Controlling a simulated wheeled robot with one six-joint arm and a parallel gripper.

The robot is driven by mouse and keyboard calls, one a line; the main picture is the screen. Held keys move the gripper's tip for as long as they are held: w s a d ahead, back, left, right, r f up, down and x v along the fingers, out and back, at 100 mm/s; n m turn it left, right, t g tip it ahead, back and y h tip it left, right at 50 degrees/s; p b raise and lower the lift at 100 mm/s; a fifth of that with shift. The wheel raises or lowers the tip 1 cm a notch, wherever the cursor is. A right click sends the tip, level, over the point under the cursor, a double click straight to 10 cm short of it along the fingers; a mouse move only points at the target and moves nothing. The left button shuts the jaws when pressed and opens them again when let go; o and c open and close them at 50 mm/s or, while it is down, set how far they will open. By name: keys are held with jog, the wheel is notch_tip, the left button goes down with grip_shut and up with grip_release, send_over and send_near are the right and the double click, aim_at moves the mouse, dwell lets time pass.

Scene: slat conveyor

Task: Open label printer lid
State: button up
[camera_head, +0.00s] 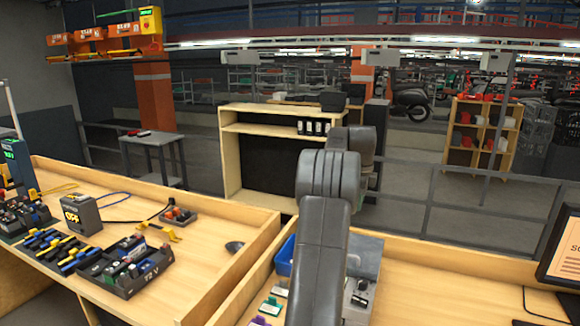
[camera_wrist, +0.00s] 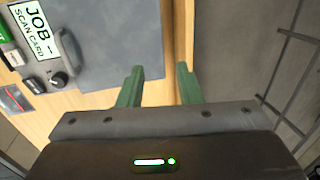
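The label printer (camera_head: 367,258) is a grey box on the right-hand workbench, partly hidden behind my arm. In the wrist view its smooth grey-blue lid (camera_wrist: 112,45) fills the upper left and looks shut. Beside the lid is a dark front panel with a dial and a lit display (camera_wrist: 38,32) reading "JOB - SCAN CARD". My gripper (camera_wrist: 158,86) has two green fingers, spread apart with nothing between them. The left finger is near the lid's lower right edge; I cannot tell whether it touches. The gripper is hidden behind my arm in the head view.
A blue bin (camera_head: 285,256) stands left of the printer. A monitor (camera_head: 563,252) is at the right edge. The bench (camera_head: 430,285) is clear between printer and monitor. A wooden rim and railings lie behind. The left bench holds tools and battery trays (camera_head: 130,268).

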jog(key=w+d, duration=0.2)
jog(key=w, duration=0.4)
jog(key=shift+d, duration=0.25)
jog(key=shift+a+r, duration=0.1)
dwell(0.5)
